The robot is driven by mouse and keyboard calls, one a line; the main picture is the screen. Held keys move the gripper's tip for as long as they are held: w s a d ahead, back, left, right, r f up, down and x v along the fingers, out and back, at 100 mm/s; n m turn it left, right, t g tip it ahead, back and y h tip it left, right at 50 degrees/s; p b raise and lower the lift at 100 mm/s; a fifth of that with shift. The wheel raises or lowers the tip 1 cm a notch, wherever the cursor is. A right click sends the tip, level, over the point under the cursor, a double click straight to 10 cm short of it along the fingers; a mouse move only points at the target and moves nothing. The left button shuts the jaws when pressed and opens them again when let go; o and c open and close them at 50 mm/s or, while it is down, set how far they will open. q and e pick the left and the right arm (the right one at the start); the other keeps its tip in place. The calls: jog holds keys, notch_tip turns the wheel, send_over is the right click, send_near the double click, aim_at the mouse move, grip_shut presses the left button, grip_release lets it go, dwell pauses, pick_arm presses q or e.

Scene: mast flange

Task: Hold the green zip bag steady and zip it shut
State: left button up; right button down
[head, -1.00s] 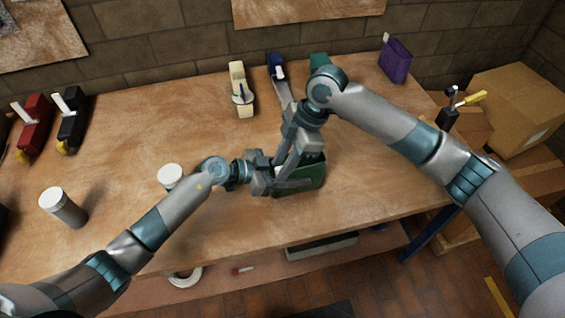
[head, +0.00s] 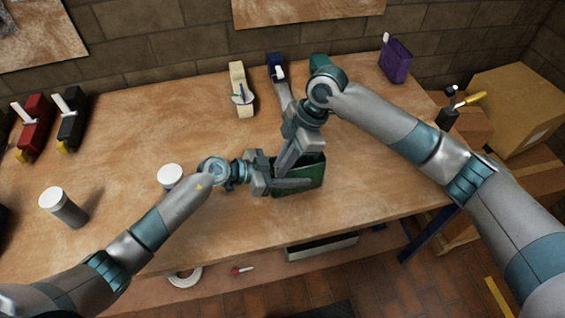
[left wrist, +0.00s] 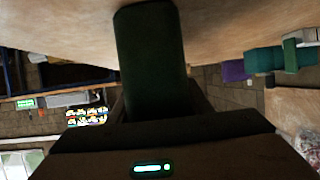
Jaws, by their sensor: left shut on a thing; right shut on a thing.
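The green zip bag (head: 312,177) stands on the workbench near its front edge, partly covered by my grippers in the head view. It also shows as a dark green shape in the left wrist view (left wrist: 152,60). My left gripper (head: 285,184) comes from the left and is shut on the bag's side. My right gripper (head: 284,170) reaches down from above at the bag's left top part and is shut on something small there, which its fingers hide. I cannot make out the zip or its slider.
The workbench (head: 140,120) is clear around the bag. White-capped cans (head: 62,208) stand at the left. A purple bag (head: 395,62), a blue item (head: 275,66) and a cream item (head: 241,90) stand at the back. Cardboard boxes (head: 515,105) are at the right.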

jog(key=shift+d, duration=0.1)
dwell(0.8)
jog(key=w+d, duration=0.4)
jog(key=d, duration=0.6)
jog(key=shift+d, duration=0.35)
jog(key=c, duration=1.8)
grip_release()
jog(key=shift+c, duration=0.2)
jog(key=v, duration=1.2)
